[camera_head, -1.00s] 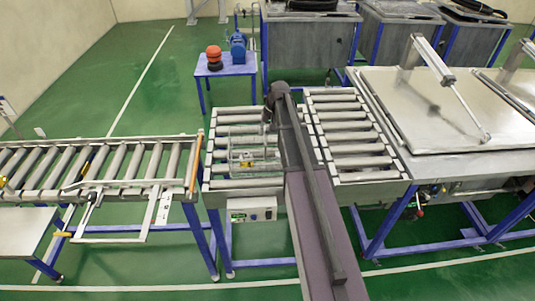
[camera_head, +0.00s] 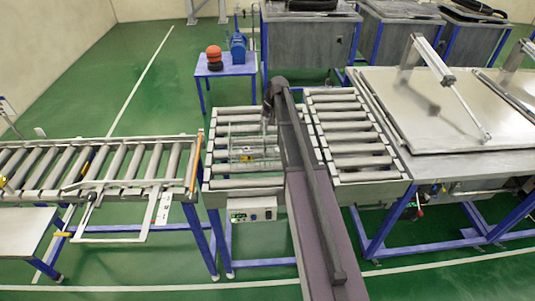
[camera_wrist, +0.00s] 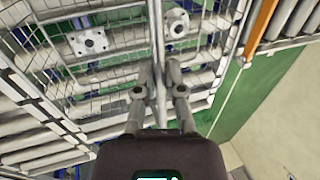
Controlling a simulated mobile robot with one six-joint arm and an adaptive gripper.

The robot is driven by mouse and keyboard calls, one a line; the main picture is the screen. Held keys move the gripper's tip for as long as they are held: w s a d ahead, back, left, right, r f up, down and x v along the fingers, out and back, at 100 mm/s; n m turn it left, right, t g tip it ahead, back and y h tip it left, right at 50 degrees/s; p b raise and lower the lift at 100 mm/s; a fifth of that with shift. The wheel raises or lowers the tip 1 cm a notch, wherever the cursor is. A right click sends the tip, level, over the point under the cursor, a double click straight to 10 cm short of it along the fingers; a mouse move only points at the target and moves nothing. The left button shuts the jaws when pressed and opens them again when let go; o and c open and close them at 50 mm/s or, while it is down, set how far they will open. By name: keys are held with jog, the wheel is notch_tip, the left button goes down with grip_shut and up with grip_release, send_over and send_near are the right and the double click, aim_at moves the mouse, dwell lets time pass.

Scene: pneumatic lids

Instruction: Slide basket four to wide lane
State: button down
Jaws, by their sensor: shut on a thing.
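A wire basket (camera_head: 254,155) sits on the middle roller section (camera_head: 232,185) in the head view, partly hidden by my arm. In the wrist view the basket (camera_wrist: 45,97) shows as a thin metal mesh, with a flanged metal part (camera_wrist: 88,42) and another flanged part (camera_wrist: 177,22) within its outline. My gripper (camera_wrist: 158,88) is shut on the basket's upright wire wall, near its edge. In the head view my gripper is mostly hidden behind my arm. No basket number is readable, and no label marks the wide lane.
A left roller conveyor (camera_head: 20,170) ends at an orange bar (camera_head: 194,165), with a gap before the middle section. Another roller section (camera_head: 355,147) lies to the right, beside a large metal-lidded tank (camera_head: 450,125). A control box (camera_head: 252,210) hangs at the front.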

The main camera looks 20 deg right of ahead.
jog(key=shift+w+d, duration=0.25)
jog(key=shift+w, duration=0.5)
jog(key=shift+w+d, duration=0.25)
jog(key=shift+w, duration=0.45)
jog(key=shift+w+d, duration=0.25)
jog(key=shift+w, duration=0.6)
jog(key=shift+w+d, duration=0.4)
jog(key=shift+w, duration=0.85)
jog(key=shift+w+d, duration=0.45)
jog(key=shift+w, duration=0.75)
jog(key=shift+w+d, duration=0.4)
jog(key=shift+w, duration=1)
jog(key=w+d, duration=0.2)
jog(key=w, duration=0.5)
jog(key=shift+w+d, duration=0.15)
jog(key=shift+d, duration=0.1)
jog(key=shift+w, duration=0.1)
jog(key=shift+w+d, duration=0.2)
jog(key=shift+w, duration=0.35)
jog(key=c, duration=0.7)
grip_release()
